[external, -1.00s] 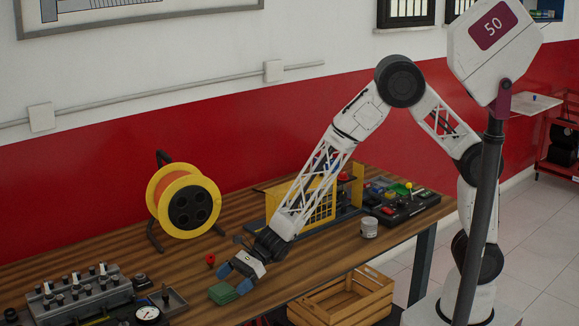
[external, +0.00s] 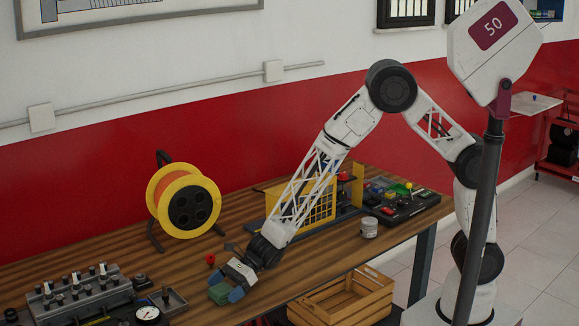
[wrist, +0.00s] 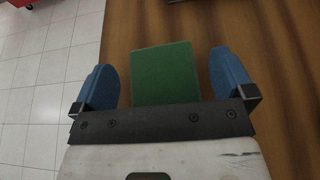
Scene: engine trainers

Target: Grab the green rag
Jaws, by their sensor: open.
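The green rag (external: 221,293) is a folded block lying on the wooden table near its front edge. In the wrist view the green rag (wrist: 162,75) sits between the two blue fingers, with a gap on each side. My gripper (external: 229,290) is low over the table at the rag, one finger to either side of it. In the wrist view my gripper (wrist: 166,78) is open, and neither finger touches the rag. The rag's near end is hidden behind the gripper's dark bar.
A red knob-like item (external: 210,259) stands just behind the gripper. A yellow cable reel (external: 163,190) is farther back. A grey engine trainer with a gauge (external: 148,315) lies to the left. A wooden crate (external: 345,303) is below the table's front edge.

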